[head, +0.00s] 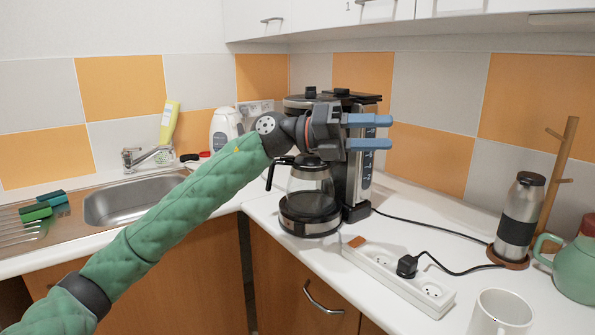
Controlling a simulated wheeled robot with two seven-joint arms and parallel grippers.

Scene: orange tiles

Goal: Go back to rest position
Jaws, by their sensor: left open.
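My left arm, in a green padded sleeve, reaches in from the lower left of the head view. My left gripper (368,132) has blue fingers that point right and stand apart, with nothing between them. It is in front of the upper part of a black coffee maker (360,103) and hides part of it. The glass carafe (310,187) sits on the coffee maker's base, below the gripper. My right gripper is not in view.
A power strip (435,297) with a black plug lies on the white counter. A steel flask (519,220), a green teapot (577,262) and a white mug (501,314) stand at the right. A sink (125,203) is at the left. Cupboards (290,18) hang above.

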